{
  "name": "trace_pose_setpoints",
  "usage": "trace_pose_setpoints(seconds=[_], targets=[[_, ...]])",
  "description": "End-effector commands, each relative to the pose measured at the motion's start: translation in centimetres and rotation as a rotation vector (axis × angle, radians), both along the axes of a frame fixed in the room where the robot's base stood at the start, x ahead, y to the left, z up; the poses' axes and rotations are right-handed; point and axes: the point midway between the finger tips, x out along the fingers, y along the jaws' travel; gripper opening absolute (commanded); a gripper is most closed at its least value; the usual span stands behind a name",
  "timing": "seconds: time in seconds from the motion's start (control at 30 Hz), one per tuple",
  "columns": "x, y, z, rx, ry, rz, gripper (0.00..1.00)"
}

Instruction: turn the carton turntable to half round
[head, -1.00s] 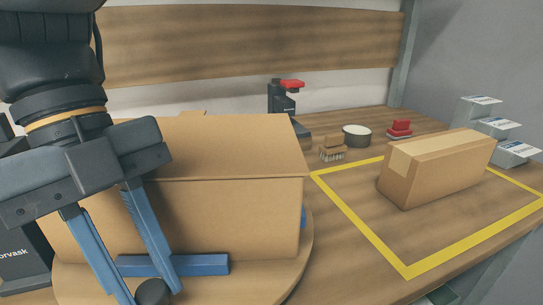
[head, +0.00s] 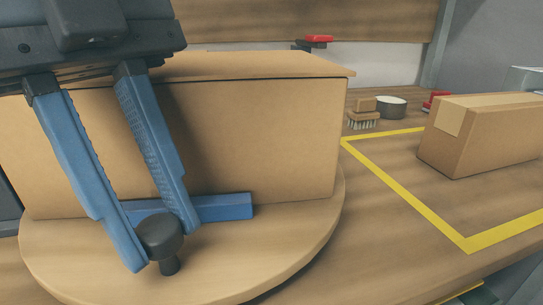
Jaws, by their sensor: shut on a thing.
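The round wooden turntable (head: 260,262) stands on the bench at the left of the head view. A large brown carton (head: 260,130) sits on it, with a blue block (head: 226,207) along the carton's lower front edge. A black knob (head: 161,236) stands up from the turntable near its front rim. My gripper (head: 164,252) reaches down in front of the carton, with its two blue fingers on either side of the knob. It is shut on the knob. The left part of the carton is partly hidden behind the fingers.
A yellow taped outline (head: 404,195) marks the bench at the right, with a smaller taped carton (head: 490,135) inside it. A brush (head: 362,120), a round tin (head: 391,107) and a red-topped item (head: 319,40) stand farther back. Bare bench lies between turntable and tape.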

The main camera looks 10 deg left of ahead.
Motion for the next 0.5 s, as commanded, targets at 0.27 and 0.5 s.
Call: trace_pose_setpoints(seconds=[0.27, 0.5], targets=[[0.06, -0.03, 0.04, 0.0, -0.002, 0.002, 0.0], [0.06, -0.02, 0.05, 0.0, -0.002, 0.002, 0.32]])
